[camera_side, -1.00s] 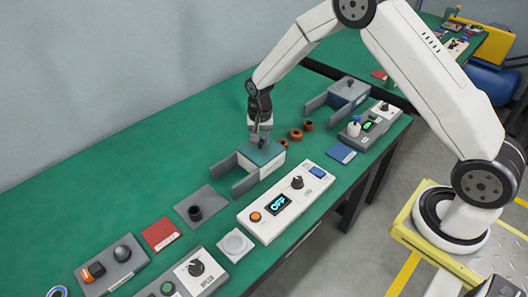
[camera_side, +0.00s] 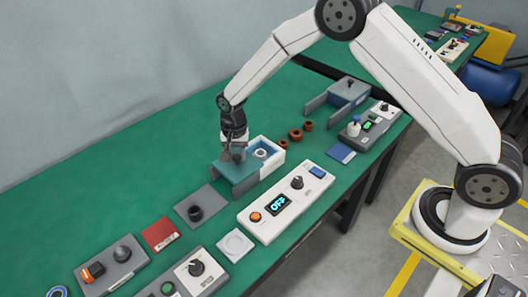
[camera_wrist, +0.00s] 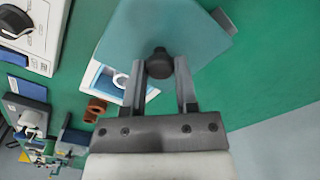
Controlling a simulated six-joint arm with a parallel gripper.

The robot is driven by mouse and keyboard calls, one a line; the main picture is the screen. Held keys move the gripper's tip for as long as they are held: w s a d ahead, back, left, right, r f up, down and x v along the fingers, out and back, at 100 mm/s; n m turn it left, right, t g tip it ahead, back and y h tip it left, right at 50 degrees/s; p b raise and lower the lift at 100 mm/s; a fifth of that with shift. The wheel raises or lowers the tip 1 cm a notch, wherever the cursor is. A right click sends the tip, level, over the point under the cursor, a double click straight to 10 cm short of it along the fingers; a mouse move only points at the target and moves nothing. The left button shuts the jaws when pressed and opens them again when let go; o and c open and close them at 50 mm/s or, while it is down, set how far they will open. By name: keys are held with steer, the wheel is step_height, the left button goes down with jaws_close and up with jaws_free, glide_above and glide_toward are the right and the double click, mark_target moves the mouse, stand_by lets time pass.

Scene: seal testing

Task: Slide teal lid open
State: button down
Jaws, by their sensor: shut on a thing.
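The teal lid (camera_side: 231,170) lies flat across the grey side rails (camera_side: 246,185), to the left of the white box (camera_side: 272,148). The box is uncovered and shows a pale ring-shaped part (camera_side: 261,153) inside on a blue floor. In the wrist view the lid (camera_wrist: 165,30) fills the upper middle, with the open box (camera_wrist: 108,82) partly under its edge. My gripper (camera_side: 234,152) is over the lid, shut on its dark knob. The knob (camera_wrist: 159,64) shows between the two fingertips (camera_wrist: 160,68) in the wrist view.
A white control panel (camera_side: 285,200) reading OFF stands in front of the box. Brown rings (camera_side: 296,135) lie behind it to the right. A grey plate with a black cylinder (camera_side: 195,212) is just left of the rails. The green bench behind is clear.

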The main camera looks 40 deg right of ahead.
mark_target(236, 157)
steer(key=shift+a, duration=0.35)
steer(key=shift+c, duration=1.8)
jaws_free()
steer(key=shift+r, duration=0.15)
step_height(236, 157, up, 7)
steer(key=shift+f, duration=0.1)
steer(key=shift+r, duration=0.35)
steer(key=shift+s+d+r, duration=0.1)
